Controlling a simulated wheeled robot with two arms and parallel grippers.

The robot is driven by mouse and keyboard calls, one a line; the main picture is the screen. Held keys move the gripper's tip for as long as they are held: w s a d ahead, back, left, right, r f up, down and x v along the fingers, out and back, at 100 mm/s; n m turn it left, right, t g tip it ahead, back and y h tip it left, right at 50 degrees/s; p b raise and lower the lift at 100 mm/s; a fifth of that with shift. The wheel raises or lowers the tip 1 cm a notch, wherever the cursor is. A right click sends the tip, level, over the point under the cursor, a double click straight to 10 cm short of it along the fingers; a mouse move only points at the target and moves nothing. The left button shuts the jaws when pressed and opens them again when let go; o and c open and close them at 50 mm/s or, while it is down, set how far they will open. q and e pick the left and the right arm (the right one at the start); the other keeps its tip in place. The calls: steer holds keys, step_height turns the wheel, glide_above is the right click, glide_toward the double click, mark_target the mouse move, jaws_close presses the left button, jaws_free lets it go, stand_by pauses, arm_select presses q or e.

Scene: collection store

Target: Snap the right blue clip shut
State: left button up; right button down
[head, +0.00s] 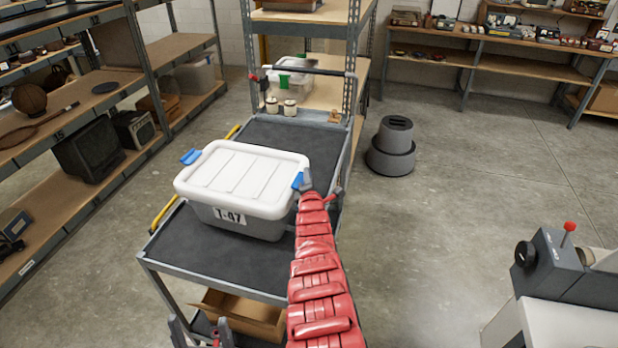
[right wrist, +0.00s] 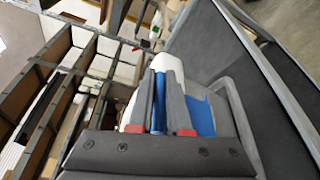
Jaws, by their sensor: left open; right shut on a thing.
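A grey box (head: 240,219) with a white lid (head: 243,172) and a "T-47" label stands on the cart's upper shelf. The left blue clip (head: 190,156) sticks outward from the lid's left edge. The right blue clip (head: 297,181) is at the lid's right edge, partly hidden by my right gripper (head: 305,182). The right gripper is shut on this clip; blue (right wrist: 159,100) shows between its fingers (right wrist: 160,105) in the right wrist view. I cannot tell whether the clip is latched. My left gripper (head: 202,335) is open and empty, low at the front of the cart.
The cart's dark upper shelf (head: 185,250) has free room in front of the box. An open cardboard box (head: 240,312) is on the lower shelf. A grey step stool (head: 392,146) stands right of the cart; shelving is at left.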

steer(key=shift+a+f, duration=0.15)
steer(key=shift+a, duration=0.1)
steer(key=c, duration=0.9)
jaws_free()
steer(key=shift+o, duration=0.2)
steer(key=shift+d, duration=0.1)
steer(key=shift+s, duration=0.15)
steer(key=s+r+p, duration=0.2)
steer(key=s+p, duration=1.2)
steer(key=s, duration=0.3)
steer(key=shift+r+p, duration=0.2)
steer(key=shift+p, duration=0.15)
steer(key=shift+d, duration=0.1)
